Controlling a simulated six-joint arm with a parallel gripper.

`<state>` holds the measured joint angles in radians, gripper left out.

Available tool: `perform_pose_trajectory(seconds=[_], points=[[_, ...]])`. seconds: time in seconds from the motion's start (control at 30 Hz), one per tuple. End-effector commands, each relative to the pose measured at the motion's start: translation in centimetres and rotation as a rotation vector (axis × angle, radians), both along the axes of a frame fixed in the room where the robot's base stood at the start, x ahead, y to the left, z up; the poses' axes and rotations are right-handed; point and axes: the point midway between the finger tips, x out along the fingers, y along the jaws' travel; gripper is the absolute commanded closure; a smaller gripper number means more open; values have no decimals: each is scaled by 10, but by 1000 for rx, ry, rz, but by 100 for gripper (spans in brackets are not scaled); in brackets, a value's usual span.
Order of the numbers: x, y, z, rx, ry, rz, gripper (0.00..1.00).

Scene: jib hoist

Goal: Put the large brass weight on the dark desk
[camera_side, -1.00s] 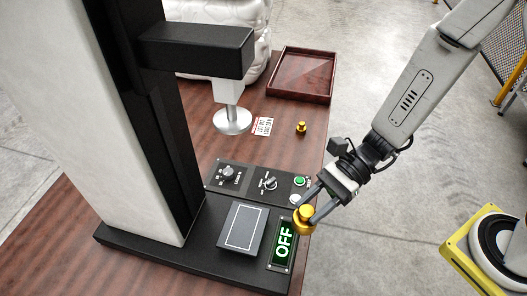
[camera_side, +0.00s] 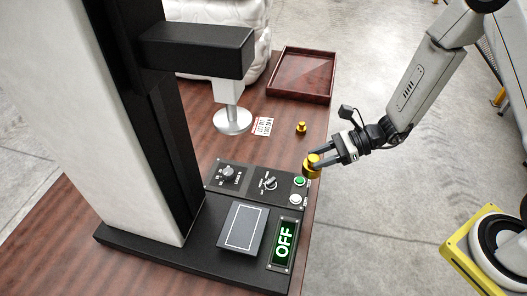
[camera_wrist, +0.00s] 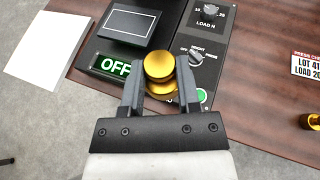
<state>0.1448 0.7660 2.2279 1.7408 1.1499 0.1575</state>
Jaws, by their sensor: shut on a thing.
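The large brass weight (camera_side: 312,168) is held between the two fingers of my gripper (camera_side: 318,161), above the right edge of the control panel near the green button. In the wrist view the same weight (camera_wrist: 160,72) shows its round knob and wider body between the fingertips (camera_wrist: 160,88). My gripper is shut on it. The dark desk (camera_side: 240,150) is a reddish-brown wooden top under the machine. A smaller brass weight (camera_side: 301,128) stands on the desk behind the panel. It is partly cut off at the right edge in the wrist view (camera_wrist: 314,121).
A black press-like machine (camera_side: 190,45) with a round silver plate (camera_side: 232,121) stands on the desk. Its base carries a panel with knobs, an OFF display (camera_side: 284,243) and a grey pad (camera_side: 243,230). A label card (camera_side: 262,127) and a wooden tray (camera_side: 303,74) lie farther back.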

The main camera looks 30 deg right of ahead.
Motion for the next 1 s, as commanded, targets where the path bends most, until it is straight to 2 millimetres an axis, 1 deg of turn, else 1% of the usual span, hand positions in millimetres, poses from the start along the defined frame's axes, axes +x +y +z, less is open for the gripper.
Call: perform_pose_trajectory(seconds=[0.03,0.2,0.3,0.4,0.53,0.77,0.87,1.0], points=[[8,-14,-5,2,-1,-42,100],[25,-53,-18,1,-2,-153,100],[31,-69,-24,1,-1,-199,100],[35,-81,-28,0,-2,-230,100],[37,-88,-31,0,-2,-249,100],[39,-89,-32,-1,-2,-252,100],[43,-88,-34,-1,-4,-250,100],[54,-87,-39,-1,-2,-250,100]])
